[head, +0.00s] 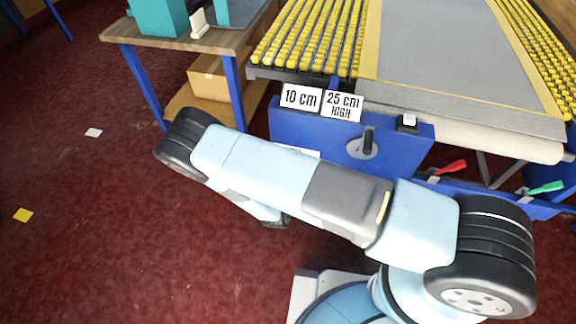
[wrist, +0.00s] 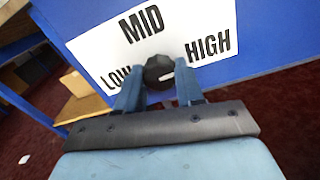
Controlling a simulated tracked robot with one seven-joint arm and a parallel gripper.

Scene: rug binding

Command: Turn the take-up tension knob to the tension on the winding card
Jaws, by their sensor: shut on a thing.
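The dark, faceted take-up tension knob (wrist: 159,72) sits on a white plate (wrist: 90,48) lettered LOW, MID and HIGH, seen tilted in the wrist view. LOW is at its left, MID above and HIGH at its right. My gripper (wrist: 160,84) is shut on the knob, one finger on each side. A small pale mark shows on the knob's lower part; I cannot tell which word it points to. In the head view my arm hides the knob and most of the plate. There, one winding card (head: 342,105) reads 25 cm HIGH and another card (head: 300,97) reads 10 cm.
A red lever (head: 450,168) and a green lever (head: 546,187) are at right. Yellow rollers (head: 310,35) flank the grey rug. A wooden table (head: 150,38) stands at left.

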